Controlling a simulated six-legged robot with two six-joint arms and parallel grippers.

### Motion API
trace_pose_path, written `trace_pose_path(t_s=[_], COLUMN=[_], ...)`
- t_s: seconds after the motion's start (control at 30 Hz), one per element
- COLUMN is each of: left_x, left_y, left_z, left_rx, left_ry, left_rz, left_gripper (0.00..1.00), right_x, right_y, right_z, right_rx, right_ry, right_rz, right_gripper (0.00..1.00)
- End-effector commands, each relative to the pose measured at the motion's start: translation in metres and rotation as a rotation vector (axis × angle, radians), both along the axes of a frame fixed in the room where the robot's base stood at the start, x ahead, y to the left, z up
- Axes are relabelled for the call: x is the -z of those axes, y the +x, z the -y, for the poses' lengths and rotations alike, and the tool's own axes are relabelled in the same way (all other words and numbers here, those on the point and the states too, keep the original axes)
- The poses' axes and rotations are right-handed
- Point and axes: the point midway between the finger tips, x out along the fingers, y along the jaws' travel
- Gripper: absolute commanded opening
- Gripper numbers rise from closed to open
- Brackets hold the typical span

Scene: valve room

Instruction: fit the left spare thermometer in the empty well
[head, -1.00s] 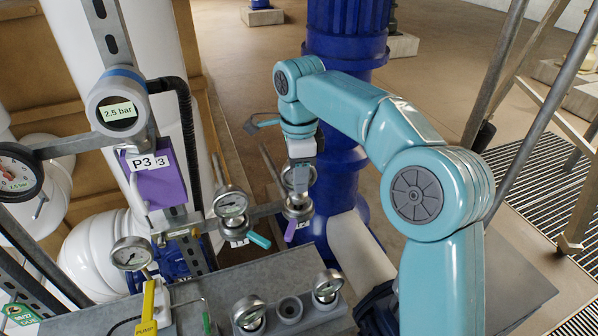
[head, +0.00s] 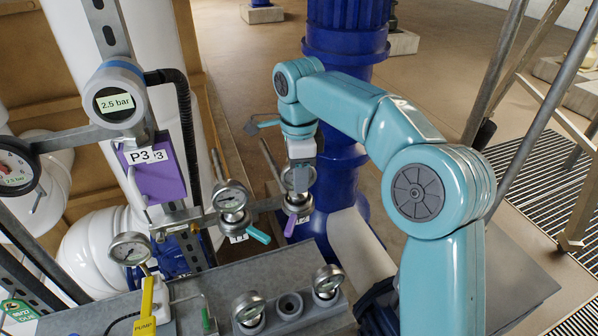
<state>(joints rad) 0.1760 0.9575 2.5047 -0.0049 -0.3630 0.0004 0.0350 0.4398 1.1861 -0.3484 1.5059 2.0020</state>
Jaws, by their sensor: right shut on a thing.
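My right gripper (head: 302,178) is shut on a round-dialled thermometer (head: 288,179), mostly hidden behind the fingers. It is upright over the pipe branch with the purple handle (head: 291,226). A round metal fitting (head: 297,202) sits just below; I cannot tell whether the stem is inside the well there. On the grey bench, a rack (head: 270,322) has an empty middle socket (head: 290,305) between a left dial thermometer (head: 249,308) and a right one (head: 327,281). I cannot tell which rack place the held one came from. My left gripper is out of view.
A dial gauge (head: 231,197) with a teal handle (head: 258,235) stands close left of my gripper. Another gauge (head: 129,248) stands farther left. A blue column (head: 338,188) is close behind.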

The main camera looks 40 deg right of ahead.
Motion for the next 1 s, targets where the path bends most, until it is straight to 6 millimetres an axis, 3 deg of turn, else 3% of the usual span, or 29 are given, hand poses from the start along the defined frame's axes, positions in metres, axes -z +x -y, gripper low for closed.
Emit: trace_pose_path(t_s=[1.0], left_x=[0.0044], left_y=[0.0], left_z=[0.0], left_rx=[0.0], left_ry=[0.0], left_rz=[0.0], left_gripper=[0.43], right_x=[0.0088], right_y=[0.0001], right_z=[0.0001], right_rx=[0.001], right_ry=[0.0], right_rz=[0.0], right_gripper=[0.16])
